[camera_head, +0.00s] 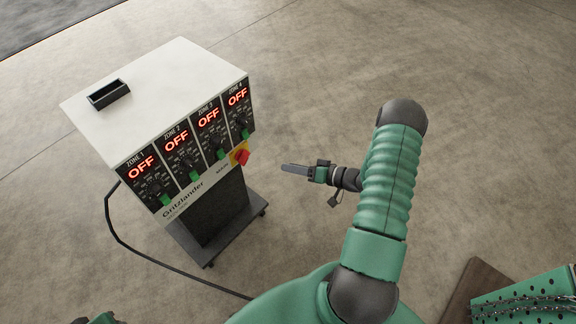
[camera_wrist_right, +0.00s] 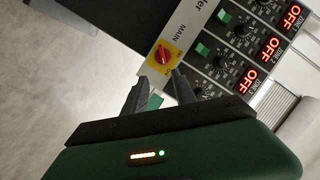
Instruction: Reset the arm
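My right gripper (camera_head: 285,167) is out in front of the control cabinet (camera_head: 160,72), to the right of its red main switch (camera_head: 242,157) in the head view. In the right wrist view the two fingers of the right gripper (camera_wrist_right: 157,84) stand apart with nothing between them. Their tips point towards the red switch on its yellow plate (camera_wrist_right: 160,57); a gap shows in the head view. The four zone displays (camera_head: 177,140) read OFF. My left gripper is not seen; only a small green part of me shows at the bottom left.
The cabinet stands on a dark wheeled base (camera_head: 207,245). A black cable (camera_head: 150,257) runs from it across the concrete floor. A green perforated block with chains (camera_head: 525,298) lies on a brown board at the bottom right. The floor behind my right arm is clear.

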